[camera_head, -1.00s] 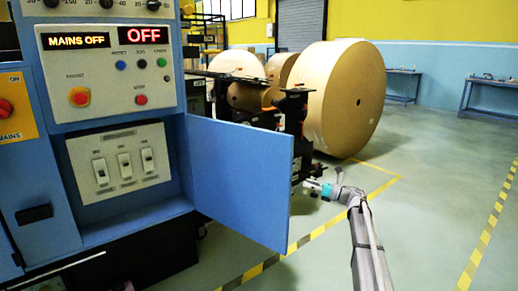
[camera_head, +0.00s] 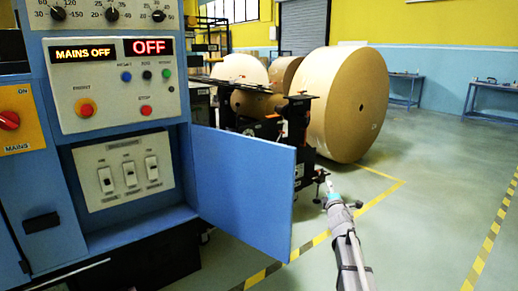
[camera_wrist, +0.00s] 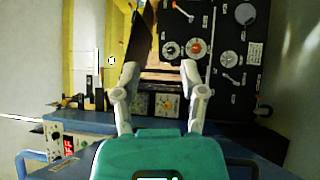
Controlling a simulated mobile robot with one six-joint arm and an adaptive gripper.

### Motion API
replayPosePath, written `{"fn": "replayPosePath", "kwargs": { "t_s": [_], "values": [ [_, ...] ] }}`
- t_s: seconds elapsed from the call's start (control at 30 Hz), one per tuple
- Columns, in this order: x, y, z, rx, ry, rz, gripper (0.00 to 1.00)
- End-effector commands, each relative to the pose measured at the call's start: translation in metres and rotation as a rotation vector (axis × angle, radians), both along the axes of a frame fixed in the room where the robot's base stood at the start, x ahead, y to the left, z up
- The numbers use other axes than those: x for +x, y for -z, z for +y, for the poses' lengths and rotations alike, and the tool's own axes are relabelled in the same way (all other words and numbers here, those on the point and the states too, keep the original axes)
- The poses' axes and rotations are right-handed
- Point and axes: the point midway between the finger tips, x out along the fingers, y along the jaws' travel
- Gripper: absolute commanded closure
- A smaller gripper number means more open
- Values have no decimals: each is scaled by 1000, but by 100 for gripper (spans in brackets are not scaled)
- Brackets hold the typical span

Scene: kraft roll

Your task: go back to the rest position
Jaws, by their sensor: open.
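My gripper (camera_head: 324,184) shows small at the end of my arm, low and right of centre in the head view. It is beyond the right edge of the open blue cabinet door (camera_head: 243,190), apart from it in the picture. In the wrist view my gripper (camera_wrist: 160,76) has its two grey fingers spread with nothing held between them. Past the fingers is a dark panel (camera_wrist: 228,58) with several dials and knobs.
The blue control cabinet (camera_head: 40,180) stands at left; its displays read MAINS OFF and OFF. Three breaker switches (camera_head: 128,174) sit in its open bay. Large kraft rolls (camera_head: 345,105) stand behind a dark machine. Open floor (camera_head: 425,200) with striped tape lies at right.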

Motion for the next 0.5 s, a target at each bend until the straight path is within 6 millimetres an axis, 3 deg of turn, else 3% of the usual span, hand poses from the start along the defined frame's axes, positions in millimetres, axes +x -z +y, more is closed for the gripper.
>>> {"fn": "replayPosePath", "kwargs": {
  "t_s": [0.23, 0.5],
  "values": [
    [-42, 33, -10, 319, 183, 194, 46],
    [-101, 79, -6, 653, 389, 418, 46]
  ]
}}
